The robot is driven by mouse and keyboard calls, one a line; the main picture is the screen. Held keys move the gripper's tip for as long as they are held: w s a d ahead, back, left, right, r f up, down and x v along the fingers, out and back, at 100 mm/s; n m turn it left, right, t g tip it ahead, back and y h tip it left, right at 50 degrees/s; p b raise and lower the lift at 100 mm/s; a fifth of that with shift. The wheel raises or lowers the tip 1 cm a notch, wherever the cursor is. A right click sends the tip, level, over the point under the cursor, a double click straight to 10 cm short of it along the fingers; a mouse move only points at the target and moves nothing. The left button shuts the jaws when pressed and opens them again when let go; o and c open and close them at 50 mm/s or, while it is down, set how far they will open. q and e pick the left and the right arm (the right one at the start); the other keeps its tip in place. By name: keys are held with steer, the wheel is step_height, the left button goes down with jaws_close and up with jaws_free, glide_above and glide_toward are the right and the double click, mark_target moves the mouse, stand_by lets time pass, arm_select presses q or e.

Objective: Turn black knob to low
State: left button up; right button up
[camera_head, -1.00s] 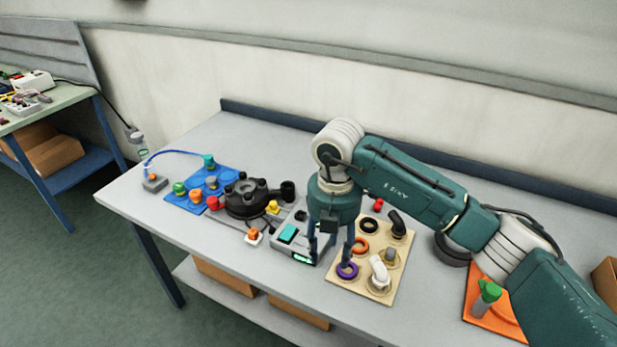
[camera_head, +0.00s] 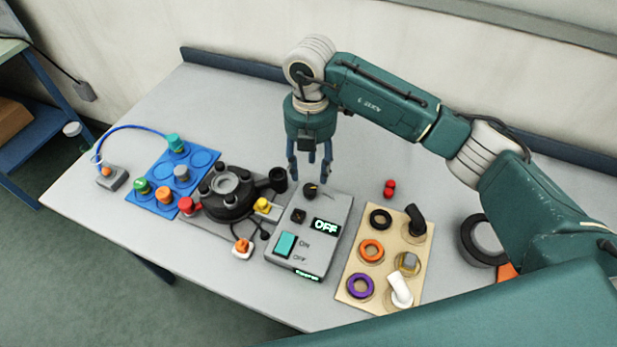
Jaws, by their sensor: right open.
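A grey control box (camera_head: 338,212) lies on the table in the middle of the view. A round black knob (camera_head: 311,190) sits at its far edge, and a smaller black square part (camera_head: 298,216) sits nearer. A display (camera_head: 326,225) on the box reads OFF. A teal rocker switch (camera_head: 286,245) is beside the labels ON and OFF. My right gripper (camera_head: 309,177) points down with its fingers apart, at the far edge of the box, close by the round knob. I cannot tell whether the fingers touch it. My left gripper is not in view.
A black round fixture (camera_head: 229,190) and a blue board (camera_head: 205,160) with coloured caps stand left. A beige board (camera_head: 384,275) with rings and pegs lies right of the box. Two small red pieces (camera_head: 389,188) and a dark ring (camera_head: 482,241) lie farther right. The table behind is clear.

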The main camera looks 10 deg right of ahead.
mark_target(310, 188)
steer(key=f, duration=0.2)
steer(key=f+p, duration=0.1)
steer(key=f, duration=0.2)
steer(key=f+p, duration=0.1)
steer(key=f, duration=0.1)
steer(key=shift+w+f, duration=0.2)
steer(key=shift+w, duration=0.05)
steer(key=shift+f, duration=0.55)
steer(key=c, duration=1.2)
